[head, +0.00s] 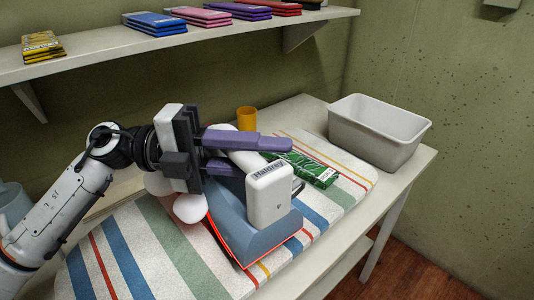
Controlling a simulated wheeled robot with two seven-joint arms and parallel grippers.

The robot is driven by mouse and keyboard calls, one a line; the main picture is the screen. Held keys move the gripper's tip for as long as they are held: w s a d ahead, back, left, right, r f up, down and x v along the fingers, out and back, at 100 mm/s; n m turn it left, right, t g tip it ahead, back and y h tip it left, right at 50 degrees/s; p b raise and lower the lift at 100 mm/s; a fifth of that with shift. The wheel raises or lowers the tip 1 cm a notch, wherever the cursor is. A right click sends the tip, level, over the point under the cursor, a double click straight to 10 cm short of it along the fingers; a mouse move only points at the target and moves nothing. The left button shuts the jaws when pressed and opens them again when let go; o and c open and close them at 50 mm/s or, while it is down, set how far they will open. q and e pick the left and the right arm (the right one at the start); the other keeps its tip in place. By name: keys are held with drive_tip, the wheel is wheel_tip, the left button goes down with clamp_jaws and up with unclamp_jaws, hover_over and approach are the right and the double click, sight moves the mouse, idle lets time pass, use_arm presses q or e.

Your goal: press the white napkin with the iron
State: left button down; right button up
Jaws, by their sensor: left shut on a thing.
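The iron (247,222) has a blue-grey body, an orange-red lower edge and a white upright rear block (269,194) with a dark label. It stands on the striped ironing board (160,235). My left gripper (262,157) reaches over it from the left, its purple fingers shut on the iron's white handle. White rounded shapes (189,208) show beneath the gripper; I cannot tell what they belong to. I cannot make out the white napkin; the iron and gripper cover part of the board. My right gripper is not in view.
A green patterned packet (303,170) lies on the board behind the iron. An orange cup (247,118) and an empty white bin (378,132) stand on the table's far side. The board's front left is clear.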

use_arm(q)
drive_tip(key=shift+s+d+p, duration=0.5)
drive_tip(key=shift+s+d, duration=0.2)
drive_tip(key=shift+s, duration=0.15)
idle(0.6)
drive_tip(key=shift+w+a, duration=0.2)
drive_tip(key=shift+w, duration=0.1)
drive_tip(key=shift+w+a, duration=0.25)
drive_tip(key=shift+w+a+b, duration=0.3)
drive_tip(key=shift+w+a, duration=0.5)
drive_tip(key=shift+w, duration=0.1)
idle(0.7)
drive_tip(key=shift+s+d, duration=0.2)
drive_tip(key=shift+s, duration=0.05)
drive_tip(key=shift+s+d+p, duration=0.3)
drive_tip(key=shift+p, duration=0.05)
drive_tip(key=shift+s+d, duration=0.1)
drive_tip(key=shift+s, duration=0.05)
idle(0.9)
